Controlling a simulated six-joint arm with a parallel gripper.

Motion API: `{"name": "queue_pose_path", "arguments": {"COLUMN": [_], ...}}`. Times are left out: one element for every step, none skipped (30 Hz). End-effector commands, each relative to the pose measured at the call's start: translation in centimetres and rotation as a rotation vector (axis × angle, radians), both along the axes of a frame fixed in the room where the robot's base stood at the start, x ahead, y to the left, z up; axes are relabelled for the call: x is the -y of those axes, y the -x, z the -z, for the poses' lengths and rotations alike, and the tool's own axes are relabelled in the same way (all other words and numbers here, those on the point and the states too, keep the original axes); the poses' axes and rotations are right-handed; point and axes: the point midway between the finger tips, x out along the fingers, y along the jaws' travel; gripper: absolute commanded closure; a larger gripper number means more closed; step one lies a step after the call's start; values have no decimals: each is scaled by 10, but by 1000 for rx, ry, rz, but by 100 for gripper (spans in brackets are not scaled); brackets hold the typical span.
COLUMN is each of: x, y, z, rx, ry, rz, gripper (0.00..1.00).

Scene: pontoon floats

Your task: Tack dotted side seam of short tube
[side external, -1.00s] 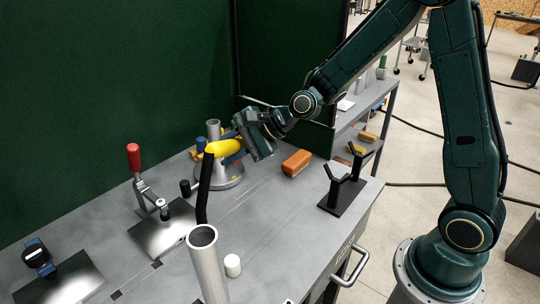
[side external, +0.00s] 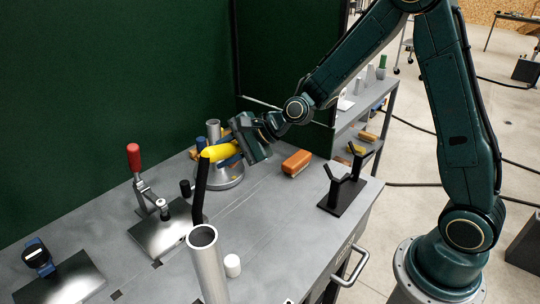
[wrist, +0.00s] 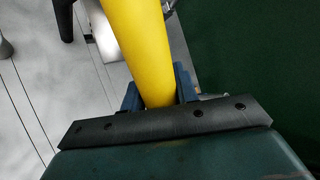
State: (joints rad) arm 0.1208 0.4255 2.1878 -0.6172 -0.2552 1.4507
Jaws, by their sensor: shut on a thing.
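My gripper (side external: 238,146) is shut on a yellow handle (side external: 219,151) that carries a long black neck (side external: 201,190), apparently a welding torch. In the wrist view the yellow handle (wrist: 140,45) sits between my blue fingers (wrist: 158,92). The neck hangs down, and its lower end shows just above and behind the rim of an upright grey tube (side external: 209,272) in the front. I cannot tell whether they touch. A shorter grey tube (side external: 213,130) stands at the back, partly hidden behind the handle. No dotted seam shows on either tube.
A red-handled toggle clamp (side external: 134,158) and a dark-headed device (side external: 38,257) stand on plates at left. An orange block (side external: 297,162) and a black forked stand (side external: 343,192) are at right. A white cylinder (side external: 232,265) is beside the front tube. A green curtain (side external: 110,80) closes the back.

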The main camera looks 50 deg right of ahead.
Motion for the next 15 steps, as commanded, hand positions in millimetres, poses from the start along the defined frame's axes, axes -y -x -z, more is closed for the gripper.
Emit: {"name": "queue_pose_path", "arguments": {"x": [0,0,-1,0,-1,-1,-1,0,-1,0,0,-1,0,0,0], "y": [-4,-6,-8,-9,-11,-13,-14,-16,-17,-19,-20,-21,-22,-23,-24], "z": [1,3,5,6,8,10,11,12,14,15,16,18,19,19,20], "rx": [6,6,6,6,6,5,5,6,6,6,6,6,6,7,7], "ry": [-1,-1,-1,-1,-1,-1,-1,-1,-1,-1,-1,-1,-1,-1,-1], "rz": [0,0,0,0,0,-1,-1,0,-2,-1,-1,0,0,-1,-1], "gripper": [96,96,96,96,96,96,96,96,96,96,96,96,96,96,96]}}
